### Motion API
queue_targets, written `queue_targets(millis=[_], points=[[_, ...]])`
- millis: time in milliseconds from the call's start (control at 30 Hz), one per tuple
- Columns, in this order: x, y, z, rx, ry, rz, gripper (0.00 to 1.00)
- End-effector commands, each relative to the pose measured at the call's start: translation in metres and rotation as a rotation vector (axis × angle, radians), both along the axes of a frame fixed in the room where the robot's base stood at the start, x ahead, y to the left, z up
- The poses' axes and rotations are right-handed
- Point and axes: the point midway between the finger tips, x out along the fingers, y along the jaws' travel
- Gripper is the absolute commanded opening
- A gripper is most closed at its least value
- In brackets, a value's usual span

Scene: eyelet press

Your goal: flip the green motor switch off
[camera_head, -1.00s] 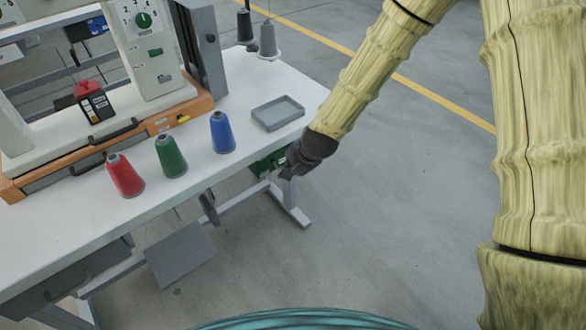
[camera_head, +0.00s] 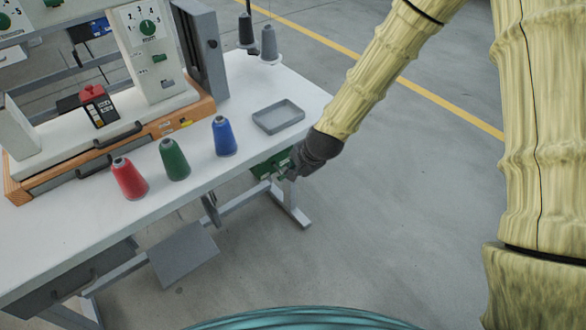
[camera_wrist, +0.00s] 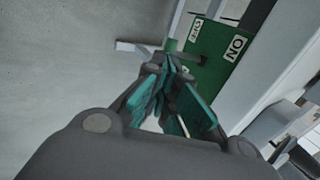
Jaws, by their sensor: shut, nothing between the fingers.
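The green motor switch (camera_head: 264,167) is a box under the table's front right edge, partly hidden behind my gripper in the head view. In the wrist view its green face (camera_wrist: 213,68) carries two white labels, one reading ON and one that looks like OFF. A dark lever-like part sits between the labels; its position is hard to tell. My gripper (camera_head: 284,175) is beside the box, on its right in the head view. In the wrist view my gripper (camera_wrist: 167,66) is shut and empty, its teal-padded fingers near the switch face. I cannot tell whether they touch it.
The white table (camera_head: 85,218) carries red (camera_head: 129,178), green (camera_head: 173,160) and blue (camera_head: 224,137) thread cones. A grey tray (camera_head: 278,117) lies near its right end, above the switch. The press (camera_head: 150,60) stands behind. The floor right of the table is clear.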

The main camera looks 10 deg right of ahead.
Motion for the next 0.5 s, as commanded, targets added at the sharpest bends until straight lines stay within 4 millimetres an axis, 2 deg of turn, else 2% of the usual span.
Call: queue_targets(millis=[33, 500], points=[[-0.002, -0.001, 0.011, 0.001, 0.0, 0.0, 0.0], [-0.032, -0.018, 0.061, 0.0, -0.002, 0.002, 0.0]])
